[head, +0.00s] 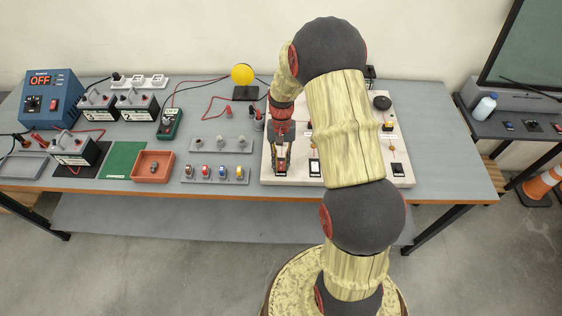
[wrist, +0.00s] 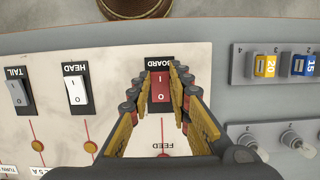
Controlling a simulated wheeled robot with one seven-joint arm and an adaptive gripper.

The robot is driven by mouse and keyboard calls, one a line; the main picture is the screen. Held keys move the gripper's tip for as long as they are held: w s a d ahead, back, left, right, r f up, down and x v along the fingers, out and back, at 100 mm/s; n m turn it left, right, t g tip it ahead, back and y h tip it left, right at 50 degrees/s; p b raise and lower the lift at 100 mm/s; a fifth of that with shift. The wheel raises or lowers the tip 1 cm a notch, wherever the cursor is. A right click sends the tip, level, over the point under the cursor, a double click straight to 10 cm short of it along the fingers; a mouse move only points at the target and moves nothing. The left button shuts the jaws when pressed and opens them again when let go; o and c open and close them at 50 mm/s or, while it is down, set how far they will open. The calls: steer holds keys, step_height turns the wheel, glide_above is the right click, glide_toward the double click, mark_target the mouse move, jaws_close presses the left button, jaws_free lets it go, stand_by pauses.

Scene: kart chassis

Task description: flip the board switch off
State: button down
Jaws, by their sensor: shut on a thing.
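The board switch (wrist: 160,92) is a red rocker marked I and O, in a black frame under the label BOARD. My gripper (wrist: 160,76) has one finger on each side of it, shut on its sides. In the head view my gripper (head: 281,168) points down at the left front of the white panel (head: 353,175) and hides most of the switch. I cannot tell which way the rocker is tilted. The white head switch (wrist: 77,92) and the grey tail switch (wrist: 17,92) sit beside it on the panel.
A grey strip of coloured fuses (head: 215,173) and a strip with bulbs (head: 220,144) lie left of the panel. An orange tray (head: 152,176) is farther left. A yellow disc (head: 242,74) stands behind. My arm covers the panel's middle.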

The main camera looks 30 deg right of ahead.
mark_target(281, 161)
steer(key=c, duration=1.6)
jaws_free()
steer(key=shift+c, duration=0.2)
steer(key=v, duration=1.2)
steer(key=shift+w, duration=0.1)
steer(key=s+a+r+n+t+b, duration=0.2)
steer(key=s+a+r, duration=0.5)
steer(key=s, duration=0.4)
steer(key=s+a+r+n+t+h+b, duration=0.1)
steer(key=s+a+r+n+t+b, duration=0.1)
steer(key=s+a+r+n+t, duration=0.2)
steer(key=s+a+r+t, duration=0.2)
steer(key=s+a+r, duration=0.2)
steer(key=s+r, duration=0.2)
steer(key=shift+s+a+n+h, duration=0.3)
steer(key=shift+s+n, duration=0.1)
steer(key=shift+s, duration=0.2)
